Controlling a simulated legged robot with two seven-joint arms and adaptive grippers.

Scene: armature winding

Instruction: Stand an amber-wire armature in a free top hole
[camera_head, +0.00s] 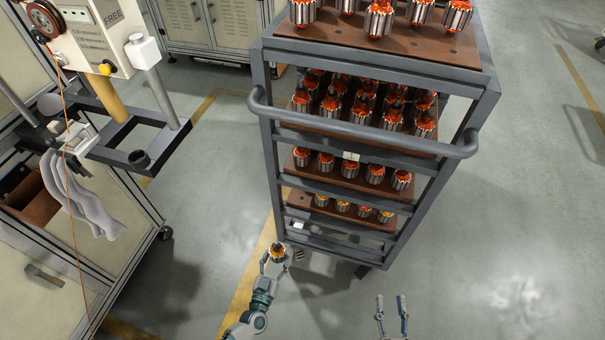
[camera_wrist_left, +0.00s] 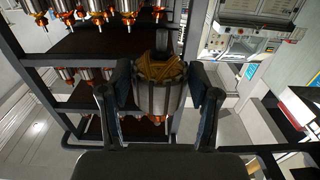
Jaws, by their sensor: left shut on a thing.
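My left gripper (camera_head: 276,257) is shut on an armature (camera_head: 277,249) with amber wire, low beside the left front of the trolley. In the left wrist view the amber winding and steel core of this armature (camera_wrist_left: 157,95) sit between the two dark fingers. The trolley's top board (camera_head: 400,47) is brown and carries several armatures with orange-red wire; its far part is cut off by the picture edge. My right gripper (camera_head: 392,307) is open and empty, in front of the trolley.
The trolley's grey handle bar (camera_head: 360,131) juts out in front below the top board. Lower boards hold several orange-red armatures, and the lowest loaded board (camera_head: 310,205) has some amber ones. A winding machine (camera_head: 90,40) stands at left.

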